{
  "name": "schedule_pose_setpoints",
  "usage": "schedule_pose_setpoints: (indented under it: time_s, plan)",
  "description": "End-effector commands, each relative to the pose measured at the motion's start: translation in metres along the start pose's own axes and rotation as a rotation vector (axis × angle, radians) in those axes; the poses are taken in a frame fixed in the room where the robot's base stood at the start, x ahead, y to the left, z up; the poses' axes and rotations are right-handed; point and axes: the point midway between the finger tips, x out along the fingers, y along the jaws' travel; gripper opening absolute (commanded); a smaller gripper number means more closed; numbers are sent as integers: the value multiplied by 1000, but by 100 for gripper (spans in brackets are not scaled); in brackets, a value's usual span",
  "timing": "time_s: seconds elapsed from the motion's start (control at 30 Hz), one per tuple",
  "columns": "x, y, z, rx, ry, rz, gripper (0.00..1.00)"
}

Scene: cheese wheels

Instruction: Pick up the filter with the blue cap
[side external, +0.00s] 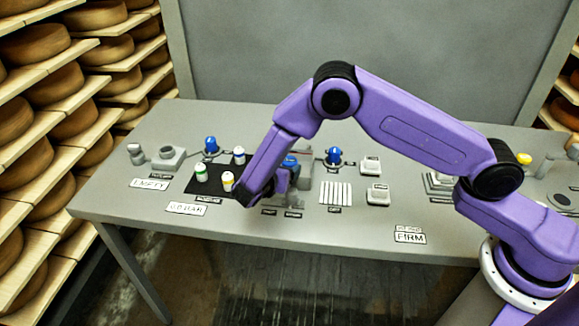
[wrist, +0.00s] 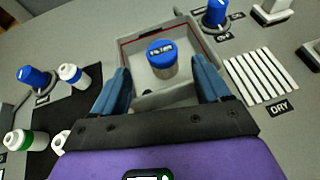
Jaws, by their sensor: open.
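The filter with the blue cap (wrist: 161,58) stands upright in a grey open box (wrist: 205,38) in the wrist view. Its cap carries dark lettering and its body is pale. My gripper (wrist: 160,84) is open, with one blue finger on each side of the filter in the picture and a gap to both. I cannot tell the height of the fingertips over the box. In the side view my gripper (side external: 282,182) is low over the middle of the table, and my arm hides much of the box.
Blue knobs (side external: 210,144) (side external: 334,155) stand at the back. A white slatted pad (side external: 336,193) labelled DRY lies to the right. The table's front strip is mostly clear.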

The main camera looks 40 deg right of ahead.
Motion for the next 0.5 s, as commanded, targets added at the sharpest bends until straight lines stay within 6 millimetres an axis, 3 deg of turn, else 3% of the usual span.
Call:
schedule_pose_setpoints:
  time_s: [0.3, 0.5]
  plan:
    - [40, -4, 2, 0, 0, -3, 76]
    - [51, -3, 2, 0, 0, 1, 76]
